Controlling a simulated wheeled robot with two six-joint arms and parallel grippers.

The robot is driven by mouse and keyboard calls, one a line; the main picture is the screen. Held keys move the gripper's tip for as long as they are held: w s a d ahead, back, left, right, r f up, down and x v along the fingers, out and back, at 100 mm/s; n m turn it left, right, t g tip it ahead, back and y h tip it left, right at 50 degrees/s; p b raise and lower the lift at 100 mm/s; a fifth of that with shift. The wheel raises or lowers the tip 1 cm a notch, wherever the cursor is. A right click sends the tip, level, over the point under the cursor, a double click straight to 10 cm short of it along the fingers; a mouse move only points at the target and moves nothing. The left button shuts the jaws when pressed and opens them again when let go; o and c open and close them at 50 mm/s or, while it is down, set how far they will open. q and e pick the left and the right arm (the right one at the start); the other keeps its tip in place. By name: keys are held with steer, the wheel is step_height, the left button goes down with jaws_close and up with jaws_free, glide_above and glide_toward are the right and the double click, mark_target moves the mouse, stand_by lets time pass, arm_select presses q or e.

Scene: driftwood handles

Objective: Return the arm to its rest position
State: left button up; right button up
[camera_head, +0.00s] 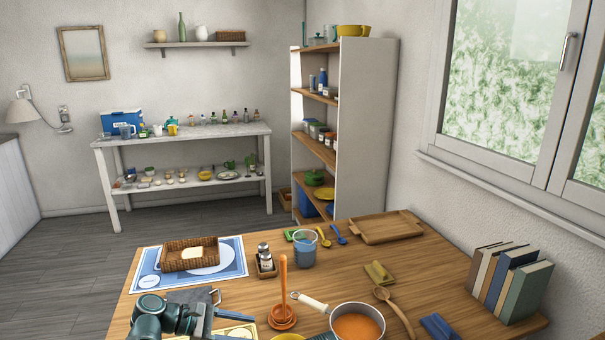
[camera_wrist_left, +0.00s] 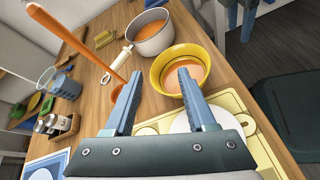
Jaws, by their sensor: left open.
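My left arm comes in at the bottom left of the head view, over the near left part of the wooden table (camera_head: 440,262). Its gripper (camera_head: 243,322) is partly cut off by the frame's lower edge. In the left wrist view the left gripper (camera_wrist_left: 158,78) has its two blue-grey fingers well apart, with nothing between them. Beyond the fingers stands a yellow bowl (camera_wrist_left: 157,75) with orange content. Grey finger-like parts, probably of my right gripper (camera_wrist_left: 235,18), show at the top right of the left wrist view; their opening is unclear.
An orange ladle (camera_head: 284,272) stands upright near the gripper. A saucepan (camera_head: 358,325) with orange content, salt and pepper caddy (camera_head: 265,262), blue cup (camera_head: 304,249) and wooden spoon (camera_head: 396,308) are around it. A basket (camera_head: 190,252) sits on a blue mat. Books (camera_head: 510,283) stand right.

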arm_select(q)
steer(key=s+d+f+m+g+y+p, duration=0.1)
steer(key=s+d+f+m+y+p, duration=0.1)
steer(key=s+d+m+y+p, duration=0.2)
steer(key=s+d+f+m+g+y+p, duration=0.2)
steer(key=s+m+y, duration=0.8)
steer(key=m, duration=0.6)
steer(key=shift+d+g+p, duration=0.3)
steer(key=shift+d+p, duration=0.6)
steer(key=shift+d, duration=0.25)
